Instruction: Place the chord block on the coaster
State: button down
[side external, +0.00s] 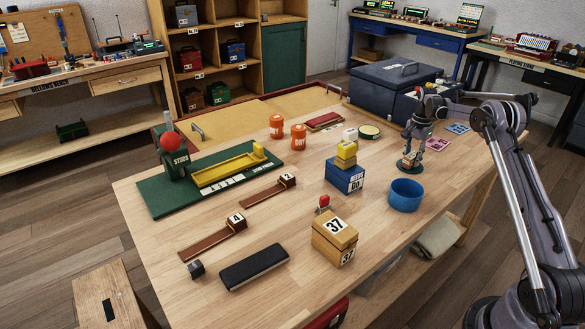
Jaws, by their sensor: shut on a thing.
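My gripper (411,161) points down low over the right part of the wooden table, behind the blue bowl. Whether the piece touches the table I cannot tell.
The blue bowl (405,195) stands just in front of my gripper. A blue box (344,177) with yellow pieces stands to its left, and a numbered wooden box (334,240) nearer.

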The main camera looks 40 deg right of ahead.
aim_at(413, 155)
jog(key=c, duration=1)
grip_release()
jog(key=shift+f, duration=0.1)
notch_tip(413, 155, up, 12)
jog(key=s+a+r+n+t, duration=0.1)
jog(key=a+r+n, duration=0.25)
jog(key=a, duration=0.45)
jog(key=a+r+n+t+h, duration=0.1)
jog(key=a+r+n, duration=0.1)
jog(key=a+r, duration=0.45)
jog(key=s+a+r+n+t, duration=0.1)
jog(key=a+r+n, duration=0.2)
jog(key=a, duration=0.7)
jog(key=s+a+f+n+t, duration=0.1)
jog(key=s+a+f+n, duration=0.1)
jog(key=s+a, duration=0.3)
jog(key=s+a+f+n+t, duration=0.1)
jog(key=s+a+f+n, duration=0.2)
jog(key=s+a, duration=0.3)
jog(key=s+a+f+n+t+y, duration=0.1)
jog(key=s+a+f+n+t, duration=0.1)
jog(key=s+a, duration=0.4)
jog(key=shift+s+a+f+n, duration=0.1)
jog(key=shift+a+f+n, duration=0.25)
jog(key=shift+n, duration=0.3)
jog(key=shift+s+a+f+n, duration=0.1)
jog(key=shift+a+f+n, duration=0.1)
jog(key=shift+a+n, duration=0.3)
